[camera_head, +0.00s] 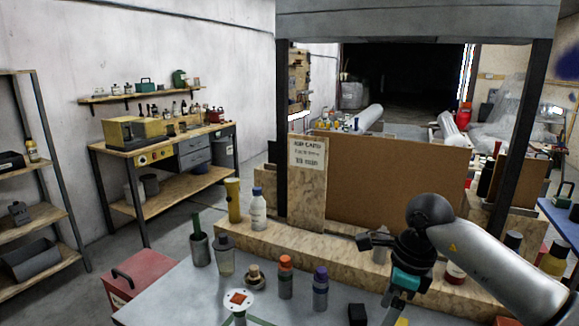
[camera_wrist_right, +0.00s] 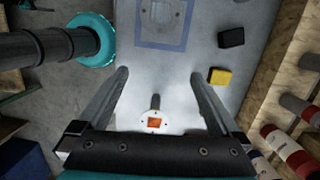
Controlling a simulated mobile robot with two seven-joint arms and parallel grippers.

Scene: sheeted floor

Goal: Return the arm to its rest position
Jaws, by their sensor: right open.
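My right arm (camera_head: 500,265) reaches in from the right in the head view, bent at a dark elbow-like joint. Its wrist, with a teal band (camera_head: 405,280), hangs over the right part of the grey table (camera_head: 172,290). In the right wrist view my right gripper (camera_wrist_right: 157,78) is open, its two fingers well apart, with nothing held between them. My left gripper is in neither view.
An orange-capped bottle (camera_head: 285,277), a purple-capped bottle (camera_head: 320,288) and a black block (camera_head: 357,314) stand on the table. A wooden ledge (camera_head: 270,235) with a brown board (camera_head: 390,180) lies behind. A yellow block (camera_wrist_right: 219,77) is right of the fingers. A red toolbox (camera_head: 140,275) stands left.

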